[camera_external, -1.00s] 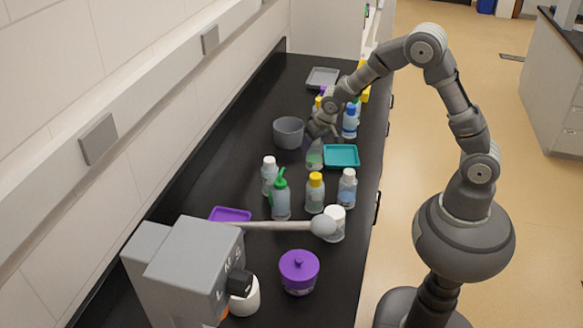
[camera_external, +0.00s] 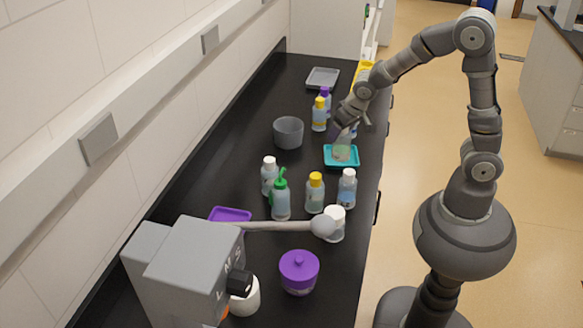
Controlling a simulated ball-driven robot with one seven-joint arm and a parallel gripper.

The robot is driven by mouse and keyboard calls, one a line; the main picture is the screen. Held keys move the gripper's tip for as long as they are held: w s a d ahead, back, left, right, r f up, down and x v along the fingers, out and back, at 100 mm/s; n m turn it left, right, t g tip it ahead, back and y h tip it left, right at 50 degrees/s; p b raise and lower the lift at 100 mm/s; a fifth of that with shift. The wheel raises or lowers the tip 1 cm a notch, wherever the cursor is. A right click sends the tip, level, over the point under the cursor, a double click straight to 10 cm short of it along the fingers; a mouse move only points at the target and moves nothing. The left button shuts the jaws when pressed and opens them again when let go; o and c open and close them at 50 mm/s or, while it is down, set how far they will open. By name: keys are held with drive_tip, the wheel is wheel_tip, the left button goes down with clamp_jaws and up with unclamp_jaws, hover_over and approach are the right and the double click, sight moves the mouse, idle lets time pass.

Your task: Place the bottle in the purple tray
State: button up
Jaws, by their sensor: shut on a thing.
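My gripper (camera_external: 348,118) is shut on a translucent, pale green bottle (camera_external: 342,146). The bottle hangs below the fingers, and its top is largely hidden by them. In the picture it overlaps the teal tray (camera_external: 341,163); I cannot tell whether it touches it. The purple tray (camera_external: 229,213) lies flat on the black bench at the lower left, well away from my gripper. Its near side is partly hidden by the grey machine and its pale bar, and its visible part looks empty.
Several capped bottles (camera_external: 281,200) stand between the teal and purple trays. A grey bowl (camera_external: 288,132) is left of my gripper. A purple lidded jar (camera_external: 299,272) and a grey machine (camera_external: 192,265) stand in front. A grey tray (camera_external: 322,78) lies at the back.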

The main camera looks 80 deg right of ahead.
drive_tip(key=r, duration=0.4)
drive_tip(key=w+r, duration=0.1)
drive_tip(key=r, duration=0.2)
drive_tip(key=shift+a, duration=0.2)
drive_tip(key=w+a+r+n+p, duration=0.2)
drive_tip(key=w+a, duration=0.4)
drive_tip(key=w, duration=0.5)
drive_tip(key=w+a+f+n+y+p, duration=0.1)
drive_tip(key=w+a+f+n+p, duration=0.1)
drive_tip(key=w+a, duration=0.7)
drive_tip(key=w+a+f+n+y+p, duration=0.15)
drive_tip(key=w+a, duration=0.45)
drive_tip(key=a, duration=0.6)
wheel_tip(320, 180, down, 14)
drive_tip(key=b, duration=0.1)
drive_tip(key=shift+s+d+n+t, duration=0.15)
drive_tip(key=shift+n+t, duration=0.15)
drive_tip(key=shift+n, duration=0.15)
drive_tip(key=shift+f+b, duration=0.15)
drive_tip(key=shift+b, duration=0.15)
